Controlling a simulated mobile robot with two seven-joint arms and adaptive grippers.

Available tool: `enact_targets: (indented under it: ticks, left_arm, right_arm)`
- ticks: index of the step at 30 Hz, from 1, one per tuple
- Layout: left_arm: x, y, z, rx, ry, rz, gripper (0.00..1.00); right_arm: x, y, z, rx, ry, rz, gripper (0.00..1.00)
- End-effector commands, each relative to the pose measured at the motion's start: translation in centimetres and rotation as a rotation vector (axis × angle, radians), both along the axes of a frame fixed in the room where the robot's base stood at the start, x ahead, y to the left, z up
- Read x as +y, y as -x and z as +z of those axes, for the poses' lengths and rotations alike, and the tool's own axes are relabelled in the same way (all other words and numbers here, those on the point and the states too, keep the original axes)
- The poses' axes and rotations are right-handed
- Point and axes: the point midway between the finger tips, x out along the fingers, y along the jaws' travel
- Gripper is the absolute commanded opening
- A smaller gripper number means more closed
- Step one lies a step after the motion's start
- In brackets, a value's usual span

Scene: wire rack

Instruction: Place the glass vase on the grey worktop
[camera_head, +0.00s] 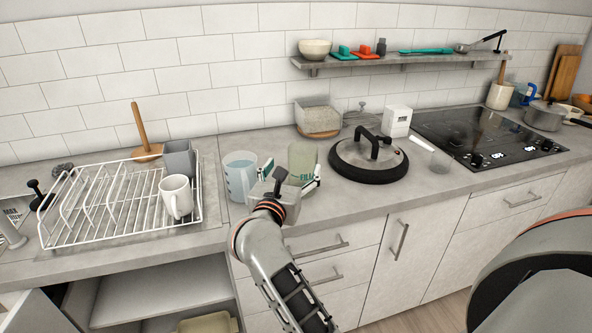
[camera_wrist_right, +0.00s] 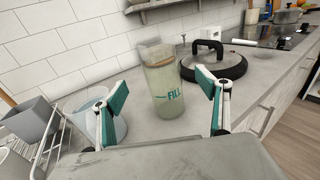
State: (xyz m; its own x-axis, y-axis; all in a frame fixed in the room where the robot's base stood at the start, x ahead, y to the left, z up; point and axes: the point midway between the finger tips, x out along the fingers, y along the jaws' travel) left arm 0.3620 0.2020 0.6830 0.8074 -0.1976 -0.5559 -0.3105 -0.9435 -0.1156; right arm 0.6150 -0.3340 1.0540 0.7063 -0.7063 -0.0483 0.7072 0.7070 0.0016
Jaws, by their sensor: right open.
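The glass vase (camera_head: 302,156) is a tall, see-through, greenish cylinder marked "FILL". It stands upright on the grey worktop (camera_head: 245,146), and it also shows in the right wrist view (camera_wrist_right: 165,80). My right gripper (camera_head: 294,177) is open and empty, in front of the vase. In the right wrist view its two green-padded fingers (camera_wrist_right: 160,95) are spread, with the vase beyond and between them. I see no contact with the vase. The gripper hides the vase's lower part in the head view. My left gripper is not in view.
A blue-tinted jug (camera_head: 238,178) stands close left of the vase. A black-rimmed lid (camera_head: 370,165) lies to the right. A white wire rack (camera_head: 110,215) holding a white mug (camera_head: 176,196) is at left.

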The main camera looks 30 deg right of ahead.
Motion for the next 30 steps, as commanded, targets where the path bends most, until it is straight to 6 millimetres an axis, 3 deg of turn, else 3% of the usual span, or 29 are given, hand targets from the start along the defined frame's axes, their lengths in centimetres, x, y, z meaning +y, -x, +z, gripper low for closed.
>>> enact_targets:
  ticks: [8, 11, 15, 19, 23, 25, 27, 30]
  left_arm:
    - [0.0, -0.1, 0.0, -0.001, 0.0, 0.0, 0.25]
    - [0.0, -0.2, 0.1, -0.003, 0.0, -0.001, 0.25]
    - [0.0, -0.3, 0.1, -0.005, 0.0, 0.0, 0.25]
    - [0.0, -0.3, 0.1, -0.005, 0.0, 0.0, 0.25]
    - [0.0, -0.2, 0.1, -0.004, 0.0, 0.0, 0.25]
    - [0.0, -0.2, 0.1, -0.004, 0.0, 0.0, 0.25]
    - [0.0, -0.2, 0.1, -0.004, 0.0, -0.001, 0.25]
    - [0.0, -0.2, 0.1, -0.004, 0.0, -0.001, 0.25]
  right_arm:
    - [0.1, 0.1, 0.0, 0.005, 0.021, -0.002, 0.75]
    - [-0.4, 0.9, 0.2, 0.036, 0.152, -0.005, 0.75]
    - [0.2, 2.9, 0.9, 0.159, 0.615, 0.009, 0.75]
    - [4.6, 4.7, -0.8, 0.343, 1.202, 0.079, 0.75]
    - [10.7, 6.8, -7.2, 0.536, 1.796, 0.21, 0.75]
    - [13.5, 8.8, -12.5, 0.632, 2.113, 0.306, 0.75]
    - [15.3, 11.4, -18.2, 0.712, 2.403, 0.411, 0.75]
    - [16.0, 15.6, -25.5, 0.792, 2.755, 0.558, 0.75]
